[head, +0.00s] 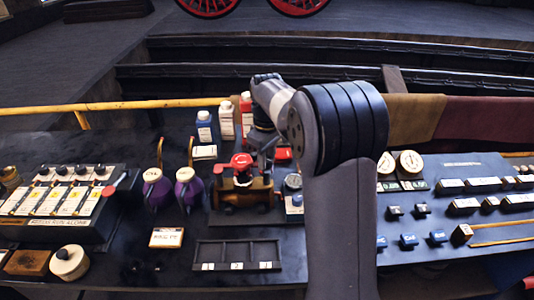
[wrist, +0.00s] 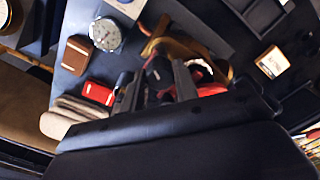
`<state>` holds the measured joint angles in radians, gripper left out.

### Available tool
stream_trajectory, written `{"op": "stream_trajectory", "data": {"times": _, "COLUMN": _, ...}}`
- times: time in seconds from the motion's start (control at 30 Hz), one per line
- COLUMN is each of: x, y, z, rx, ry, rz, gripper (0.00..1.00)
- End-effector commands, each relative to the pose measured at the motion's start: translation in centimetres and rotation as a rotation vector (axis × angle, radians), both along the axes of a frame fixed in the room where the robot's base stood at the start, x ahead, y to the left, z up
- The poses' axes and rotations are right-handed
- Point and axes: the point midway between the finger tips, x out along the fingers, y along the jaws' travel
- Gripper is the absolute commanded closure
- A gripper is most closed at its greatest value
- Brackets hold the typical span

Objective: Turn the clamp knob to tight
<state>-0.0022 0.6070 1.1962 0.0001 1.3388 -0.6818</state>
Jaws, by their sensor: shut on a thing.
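The clamp knob is red and sits on top of a small brass-and-dark fixture (head: 245,197) at the middle of the bench. In the head view the clamp knob (head: 241,161) shows just left of my gripper (head: 257,147). In the wrist view the red knob (wrist: 209,89) shows between and to the right of the dark fingers of my gripper (wrist: 155,78). My gripper is shut on the knob, and the fingers hide part of it. Whether the knob is tight or loose cannot be read from these views.
Two purple oil cans (head: 188,189) stand left of the fixture. Bottles (head: 226,121) stand behind it. A divided dark tray (head: 237,255) lies in front. A round gauge (wrist: 106,34) and a red box (wrist: 98,92) lie close by in the wrist view.

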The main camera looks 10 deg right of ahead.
Motion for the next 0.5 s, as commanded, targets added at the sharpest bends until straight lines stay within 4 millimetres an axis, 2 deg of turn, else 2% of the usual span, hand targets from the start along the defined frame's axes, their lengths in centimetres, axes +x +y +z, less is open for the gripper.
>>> {"op": "stream_trajectory", "data": {"times": 0.5, "x": 0.0, "y": 0.01, "z": 0.15, "rx": 0.0, "ry": 0.0, "rz": -0.489, "gripper": 0.94}}
